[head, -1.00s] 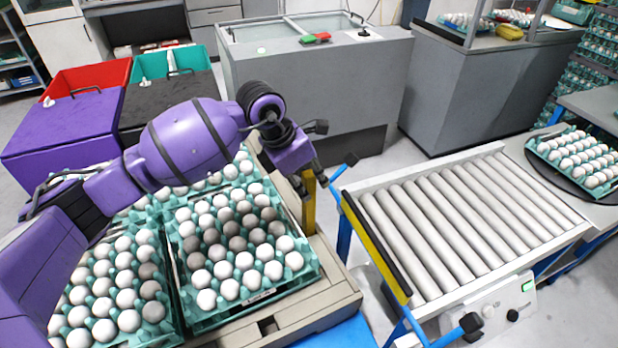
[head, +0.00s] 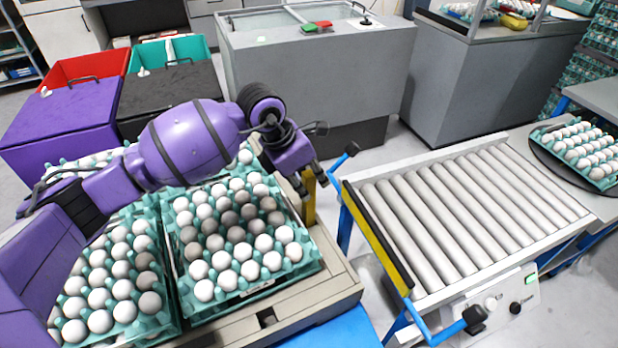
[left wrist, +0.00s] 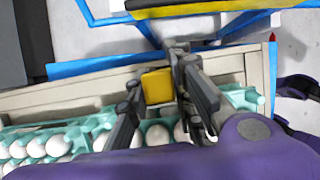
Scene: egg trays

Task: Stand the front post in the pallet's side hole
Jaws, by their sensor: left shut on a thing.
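The front post (head: 309,203) is yellow and stands about upright at the pallet's right edge. My left gripper (head: 306,182) is shut on its upper part. In the left wrist view the post's square yellow end (left wrist: 158,86) shows between the dark fingers. The pallet (head: 322,290) is beige and carries the egg trays. A dark opening (head: 266,318) shows in its near side. The post's lower end meets the pallet's edge in the head view; I cannot tell whether it is inside a hole. My right gripper is not identifiable in either view.
A teal tray of eggs (head: 296,272) sits close beside the post. The roller conveyor (head: 470,215) with its yellow side rail (head: 372,240) and blue frame stands to the right. A narrow floor gap separates it from the pallet. Purple and black bins stand at the back left.

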